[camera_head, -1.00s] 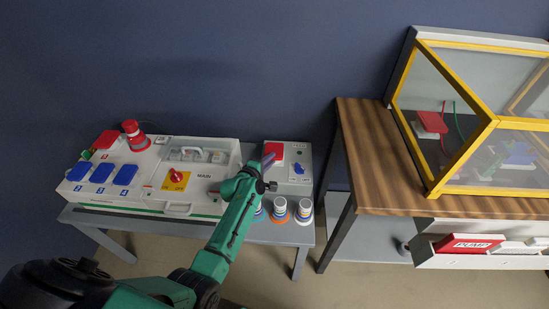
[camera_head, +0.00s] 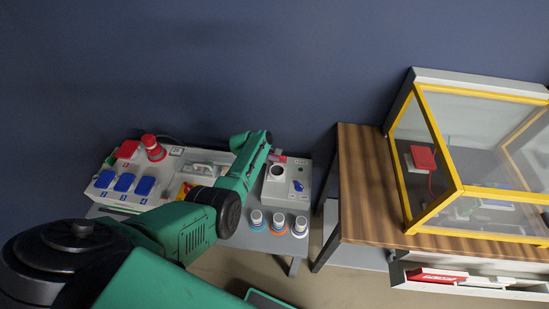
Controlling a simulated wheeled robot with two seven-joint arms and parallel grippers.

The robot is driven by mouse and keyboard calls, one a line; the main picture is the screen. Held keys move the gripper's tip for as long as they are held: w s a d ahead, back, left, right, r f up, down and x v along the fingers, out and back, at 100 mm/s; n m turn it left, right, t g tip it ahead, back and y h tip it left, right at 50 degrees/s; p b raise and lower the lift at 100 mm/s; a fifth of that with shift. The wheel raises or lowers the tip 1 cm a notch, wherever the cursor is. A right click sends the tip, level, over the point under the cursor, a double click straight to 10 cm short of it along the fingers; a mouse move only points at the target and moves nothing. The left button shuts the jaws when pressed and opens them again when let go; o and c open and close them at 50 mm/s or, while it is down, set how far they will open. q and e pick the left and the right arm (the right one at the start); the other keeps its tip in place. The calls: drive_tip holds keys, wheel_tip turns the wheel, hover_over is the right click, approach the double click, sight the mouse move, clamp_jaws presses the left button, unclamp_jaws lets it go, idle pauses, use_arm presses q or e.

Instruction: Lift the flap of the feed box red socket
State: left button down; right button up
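The feed box (camera_head: 292,198) is the small grey box at the right end of the low grey table, with a blue knob (camera_head: 298,185) on its top. Its round socket (camera_head: 277,172) shows uncovered. The red flap (camera_head: 281,158) stands raised behind the socket, seen as a thin red strip. My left arm comes in from the lower left, and my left gripper (camera_head: 272,153) is at the back of the feed box beside the raised flap. The fingers are small and partly hidden by my wrist, so their opening is unclear. My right gripper is out of view.
The main box (camera_head: 120,200), with blue and red flaps and a red beacon (camera_head: 152,148), stands left, partly behind my arm. Three small round pieces (camera_head: 278,222) stand before the feed box. A wooden table (camera_head: 365,190) with a yellow-framed case (camera_head: 437,200) is at right.

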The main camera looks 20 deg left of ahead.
use_arm(q)
drive_tip(key=shift+w+a+r, duration=0.15)
drive_tip(key=shift+w, duration=0.35)
drive_tip(key=shift+w+a+r, duration=0.1)
drive_tip(key=shift+w+r, duration=0.05)
drive_tip(key=shift+w, duration=0.3)
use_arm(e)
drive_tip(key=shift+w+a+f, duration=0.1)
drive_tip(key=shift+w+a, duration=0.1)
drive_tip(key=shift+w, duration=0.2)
use_arm(q)
drive_tip(key=c, duration=0.9)
unclamp_jaws()
drive_tip(key=shift+s, duration=0.1)
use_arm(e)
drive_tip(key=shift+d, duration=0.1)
use_arm(q)
drive_tip(key=shift+r, duration=0.1)
drive_tip(key=shift+s+r+p, duration=0.1)
drive_tip(key=shift+r+p, duration=0.1)
drive_tip(key=shift+p, duration=0.1)
drive_tip(key=p+v, duration=0.5)
drive_tip(key=v, duration=0.9)
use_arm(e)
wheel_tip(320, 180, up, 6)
